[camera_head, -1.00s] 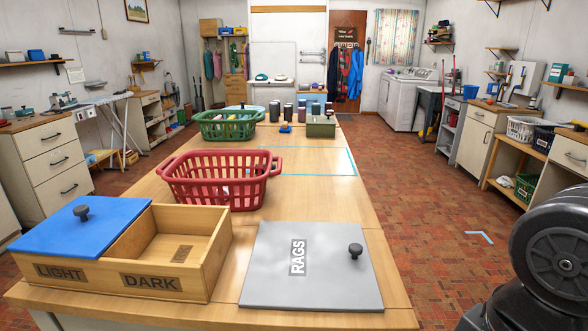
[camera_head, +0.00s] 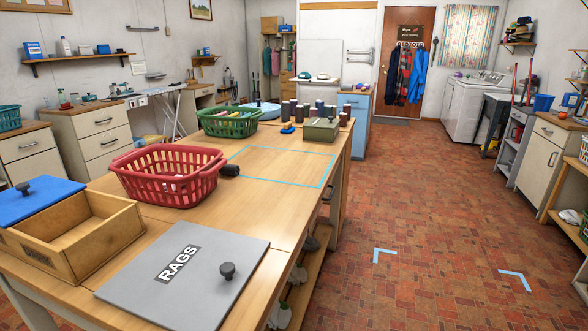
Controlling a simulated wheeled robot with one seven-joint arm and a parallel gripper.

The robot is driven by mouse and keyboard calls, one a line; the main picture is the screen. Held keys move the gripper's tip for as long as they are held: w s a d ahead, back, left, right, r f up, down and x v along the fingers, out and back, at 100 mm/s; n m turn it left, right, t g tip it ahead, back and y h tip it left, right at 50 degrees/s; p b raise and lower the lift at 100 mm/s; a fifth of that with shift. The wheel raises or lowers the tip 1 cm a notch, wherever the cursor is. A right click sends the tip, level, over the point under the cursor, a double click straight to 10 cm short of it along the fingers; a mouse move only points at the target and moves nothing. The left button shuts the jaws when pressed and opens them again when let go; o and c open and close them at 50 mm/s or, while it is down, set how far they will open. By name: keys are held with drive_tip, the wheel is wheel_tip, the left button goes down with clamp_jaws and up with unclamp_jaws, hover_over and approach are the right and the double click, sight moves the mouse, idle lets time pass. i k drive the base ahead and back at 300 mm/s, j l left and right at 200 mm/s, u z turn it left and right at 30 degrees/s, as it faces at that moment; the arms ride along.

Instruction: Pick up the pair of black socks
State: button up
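A small black rolled bundle (camera_head: 230,170), which looks like the pair of black socks, lies on the wooden table just right of the red laundry basket (camera_head: 168,180). It is close to the basket's right end; I cannot tell whether they touch. Other small items show dimly through the basket's slots. My gripper is not in view.
A wooden box with a blue lid (camera_head: 38,198) and a grey RAGS panel (camera_head: 190,268) occupy the table's near end. A green basket (camera_head: 229,122), spools (camera_head: 310,110) and a green box (camera_head: 322,130) stand farther back. The brick floor right of the table is clear.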

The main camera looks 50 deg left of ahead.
sight(228, 169)
drive_tip(key=i+l, duration=0.25)
drive_tip(key=i, duration=0.15)
drive_tip(key=i+l+z, duration=0.15)
drive_tip(key=i, duration=0.3)
drive_tip(key=i+u, duration=0.5)
drive_tip(key=i+l+u, duration=0.1)
drive_tip(key=i+u, duration=0.4)
drive_tip(key=i+j+u, duration=0.15)
drive_tip(key=i+u, duration=0.6)
drive_tip(key=u, duration=0.15)
drive_tip(key=i+l+u, duration=0.1)
drive_tip(key=i+u, duration=0.35)
drive_tip(key=i+j+u, duration=0.15)
drive_tip(key=i+u, duration=0.5)
drive_tip(key=i, duration=0.15)
